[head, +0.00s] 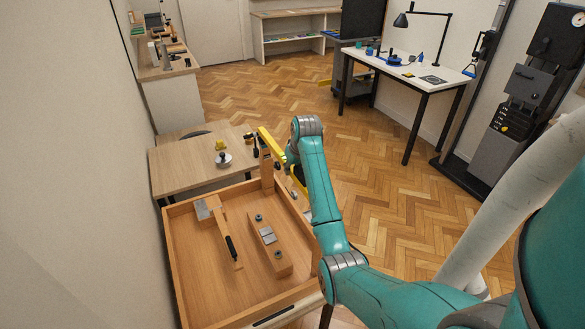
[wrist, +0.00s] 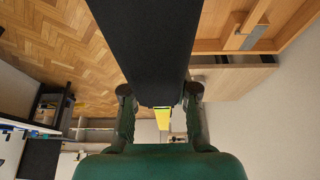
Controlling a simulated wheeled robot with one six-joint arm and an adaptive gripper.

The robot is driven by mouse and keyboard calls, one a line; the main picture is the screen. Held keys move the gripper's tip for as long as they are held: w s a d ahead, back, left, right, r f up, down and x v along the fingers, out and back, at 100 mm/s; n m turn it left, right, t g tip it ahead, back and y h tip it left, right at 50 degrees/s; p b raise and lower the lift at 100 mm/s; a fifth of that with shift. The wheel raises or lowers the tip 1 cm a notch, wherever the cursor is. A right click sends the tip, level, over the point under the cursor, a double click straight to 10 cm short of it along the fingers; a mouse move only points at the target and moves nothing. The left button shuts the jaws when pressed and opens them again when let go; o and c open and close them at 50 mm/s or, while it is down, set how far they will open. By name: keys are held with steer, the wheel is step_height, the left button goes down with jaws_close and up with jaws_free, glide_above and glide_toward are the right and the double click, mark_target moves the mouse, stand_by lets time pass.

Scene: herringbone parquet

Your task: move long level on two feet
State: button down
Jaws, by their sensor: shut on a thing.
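The long yellow level (head: 271,143) is at the far right corner of a wooden tray. In the head view its far end shows beside my teal arm, and the arm hides part of it. My gripper (wrist: 159,95) is shut on the level; a broad dark face of the held bar (wrist: 145,45) fills the gap between the fingers in the wrist view, with a yellow strip beyond it. In the head view my gripper is mostly hidden behind the arm. I cannot tell which parts are the two feet; a wooden upright (head: 266,169) stands just below the level.
The wooden tray (head: 172,255) holds a block with two dark knobs (head: 269,262), a grey-bladed tool (head: 203,209) and a black-handled tool (head: 231,246). A low table (head: 178,168) behind carries a silver round piece (head: 223,160) and a yellow piece (head: 221,145). Parquet floor (head: 390,210) at right is clear.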

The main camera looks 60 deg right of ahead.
steer(key=shift+f, duration=0.15)
steer(key=shift+c, duration=2.4)
jaws_free()
steer(key=v, duration=1.1)
steer(key=shift+s+a+r, duration=0.1)
steer(key=shift+s+r, duration=0.05)
steer(key=shift+r, duration=0.2)
